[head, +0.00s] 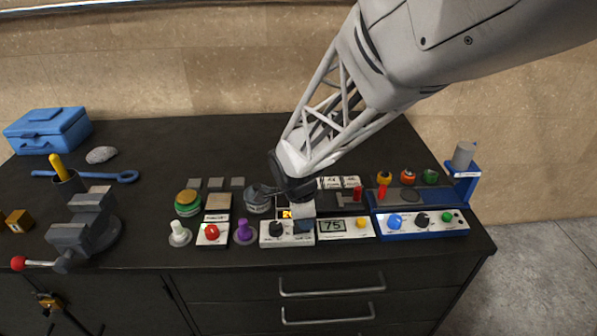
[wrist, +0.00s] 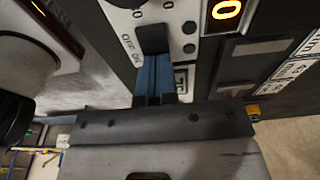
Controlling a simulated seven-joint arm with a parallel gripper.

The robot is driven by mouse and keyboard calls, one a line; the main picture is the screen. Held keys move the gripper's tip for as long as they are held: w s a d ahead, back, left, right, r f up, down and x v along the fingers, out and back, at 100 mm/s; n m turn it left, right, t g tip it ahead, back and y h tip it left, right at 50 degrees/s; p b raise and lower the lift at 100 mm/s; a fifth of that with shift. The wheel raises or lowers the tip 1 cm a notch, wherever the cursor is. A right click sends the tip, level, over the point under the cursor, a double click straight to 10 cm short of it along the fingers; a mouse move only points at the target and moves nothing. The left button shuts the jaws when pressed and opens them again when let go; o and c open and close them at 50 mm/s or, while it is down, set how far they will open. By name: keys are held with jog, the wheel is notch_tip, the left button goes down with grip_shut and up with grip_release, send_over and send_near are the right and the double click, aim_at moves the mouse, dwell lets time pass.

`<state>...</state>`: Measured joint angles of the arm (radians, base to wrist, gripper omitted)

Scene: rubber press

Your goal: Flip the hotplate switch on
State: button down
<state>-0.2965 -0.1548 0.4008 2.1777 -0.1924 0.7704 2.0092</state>
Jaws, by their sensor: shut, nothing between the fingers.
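The hotplate's white control panel (head: 287,240) lies near the front edge of the bench, with a black knob (head: 276,229) on its left part. In the wrist view the panel (wrist: 176,12) shows OFF and ON lettering beside a black switch (wrist: 152,38). My gripper (head: 304,226) points down over the right part of this panel and hides the switch in the head view. Its blue fingers (wrist: 153,75) are shut and empty, with their tips right at the switch's lower end in the wrist view. I cannot tell whether they touch it or which way it is tilted.
A panel reading 75 (head: 334,227) with a yellow button stands just right. Further right is a blue unit (head: 430,231) with several knobs. A red-button box (head: 211,234) and a purple piece (head: 243,232) stand left. A vise (head: 85,230) is at far left. The rear bench is mostly clear.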

jog(key=shift+s+d+f+y, duration=0.15)
jog(key=shift+d+f+y, duration=0.25)
jog(key=shift+f+y, duration=0.5)
jog(key=shift+y, duration=0.4)
jog(key=shift+s+d+f, duration=0.1)
jog(key=shift+d, duration=0.05)
jog(key=shift+a, duration=0.25)
jog(key=shift+a+r, duration=0.2)
jog(key=shift+a, duration=0.45)
jog(key=shift+r, duration=0.15)
notch_tip(320, 180, up, 15)
jog(key=d, duration=0.1)
jog(key=shift+w+d, duration=0.2)
jog(key=shift+w, duration=0.15)
